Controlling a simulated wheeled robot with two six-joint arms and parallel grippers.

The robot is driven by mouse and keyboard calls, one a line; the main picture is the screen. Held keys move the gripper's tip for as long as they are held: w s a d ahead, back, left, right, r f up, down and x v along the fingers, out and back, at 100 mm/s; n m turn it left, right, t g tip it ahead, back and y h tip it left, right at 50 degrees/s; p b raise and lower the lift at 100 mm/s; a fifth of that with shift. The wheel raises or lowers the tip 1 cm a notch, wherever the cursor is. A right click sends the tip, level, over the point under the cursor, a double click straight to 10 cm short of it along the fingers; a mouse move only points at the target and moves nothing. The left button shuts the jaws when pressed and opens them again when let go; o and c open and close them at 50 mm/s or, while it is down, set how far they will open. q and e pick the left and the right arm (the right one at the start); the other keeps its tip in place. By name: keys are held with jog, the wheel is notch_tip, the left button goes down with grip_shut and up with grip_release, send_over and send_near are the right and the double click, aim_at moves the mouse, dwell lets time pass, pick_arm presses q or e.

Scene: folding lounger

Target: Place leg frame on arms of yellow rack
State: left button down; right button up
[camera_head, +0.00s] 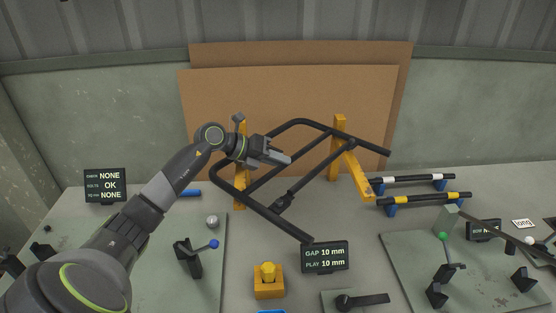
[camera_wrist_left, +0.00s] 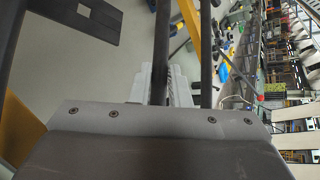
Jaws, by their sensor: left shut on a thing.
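The leg frame (camera_head: 316,168) is a black tubular frame, tilted, in front of and over the yellow rack in the head view. The yellow rack has a right post and arm (camera_head: 352,174) and a left post (camera_head: 239,190), which the frame and my arm partly cover. My left gripper (camera_head: 282,158) is shut on a bar of the leg frame. In the left wrist view the gripper's pale fingers (camera_wrist_left: 167,86) sit around a dark bar (camera_wrist_left: 162,45), with a yellow rack part (camera_wrist_left: 190,25) beyond. I cannot tell whether the frame touches the rack's arms. My right gripper is not in view.
Brown boards (camera_head: 290,95) lean on the wall behind. A display (camera_head: 325,257) reading GAP and PLAY and a yellow block (camera_head: 268,281) stand in front. Striped black bars (camera_head: 424,199) lie at right. Green plates with clamps (camera_head: 455,270) flank the bench.

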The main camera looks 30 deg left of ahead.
pick_arm(q)
jog(key=shift+f+b, duration=0.4)
jog(key=shift+f, duration=0.05)
jog(key=c, duration=1.3)
grip_release()
jog(key=shift+b+v, duration=2.15)
jog(key=shift+v, duration=6.5)
jog(key=shift+a, duration=0.1)
